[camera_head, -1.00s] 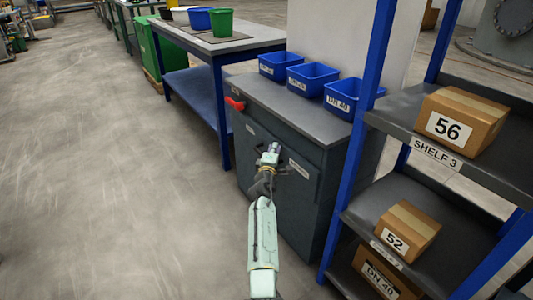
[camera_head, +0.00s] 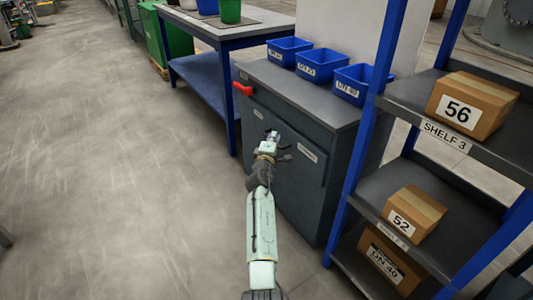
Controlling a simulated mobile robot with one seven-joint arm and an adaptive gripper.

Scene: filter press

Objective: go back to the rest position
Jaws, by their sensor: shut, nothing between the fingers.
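My gripper (camera_head: 272,137) shows at the end of my pale green arm, in the middle of the head view. It is shut and holds nothing. It is seen in front of the dark grey cabinet (camera_head: 290,190), and I cannot tell how far it is from the cabinet's front.
Three blue bins (camera_head: 321,67) stand on the cabinet top. A red handle (camera_head: 242,89) sticks out at its left corner. A blue-framed shelf (camera_head: 482,150) at right holds cartons, among them box 56 (camera_head: 470,104) and box 52 (camera_head: 411,213). A workbench (camera_head: 238,37) stands behind. The floor (camera_head: 110,170) at left is clear.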

